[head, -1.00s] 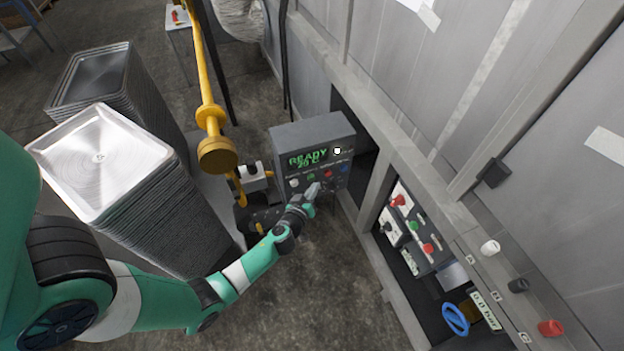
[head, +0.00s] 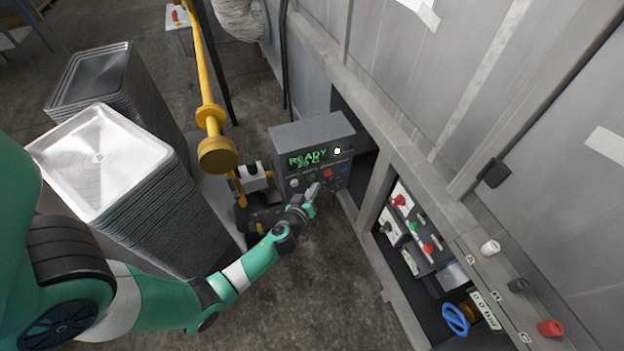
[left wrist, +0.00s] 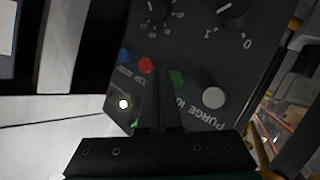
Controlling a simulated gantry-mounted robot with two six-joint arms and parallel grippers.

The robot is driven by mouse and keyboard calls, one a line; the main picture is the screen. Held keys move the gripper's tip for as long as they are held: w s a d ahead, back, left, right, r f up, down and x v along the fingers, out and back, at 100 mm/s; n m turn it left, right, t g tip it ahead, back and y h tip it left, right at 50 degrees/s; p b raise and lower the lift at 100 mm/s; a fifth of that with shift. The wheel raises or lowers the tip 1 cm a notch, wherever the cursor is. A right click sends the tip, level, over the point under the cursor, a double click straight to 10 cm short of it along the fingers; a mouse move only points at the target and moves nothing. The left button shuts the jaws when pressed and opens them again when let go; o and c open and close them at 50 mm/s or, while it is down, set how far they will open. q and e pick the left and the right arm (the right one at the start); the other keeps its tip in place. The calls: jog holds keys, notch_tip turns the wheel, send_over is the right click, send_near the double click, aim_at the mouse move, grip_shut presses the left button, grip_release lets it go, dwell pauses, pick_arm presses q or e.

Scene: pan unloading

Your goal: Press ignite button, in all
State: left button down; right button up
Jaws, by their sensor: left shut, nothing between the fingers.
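The dark control box (head: 305,134) has a green display (head: 308,158) reading READY, with a second line too blurred to read surely. Below it is a row of white, green (head: 311,177), red (head: 328,173) and blue buttons. In the left wrist view, lettering starting "IG" stands near the green button (left wrist: 177,79), and PURGE near the white button (left wrist: 213,97). My left gripper (head: 314,188) is shut and empty in front of the panel, just below the green and red buttons. In the left wrist view its fingers hide part of the panel between these buttons. Contact cannot be told.
Two stacks of metal trays (head: 97,158) stand at the left. A yellow pipe (head: 205,85) runs down beside the box. A grey cabinet wall (head: 430,80) fills the right, with an open bay holding red and green controls and a blue valve wheel (head: 455,319). Knobs line its edge.

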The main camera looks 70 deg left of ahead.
pick_arm(q)
jog(key=shift+a, duration=0.1)
jog(key=shift+a, duration=0.35)
jog(key=shift+a, duration=0.5)
dwell(0.8)
jog(key=shift+d, duration=0.9)
jog(key=d, duration=0.5)
dwell(1.0)
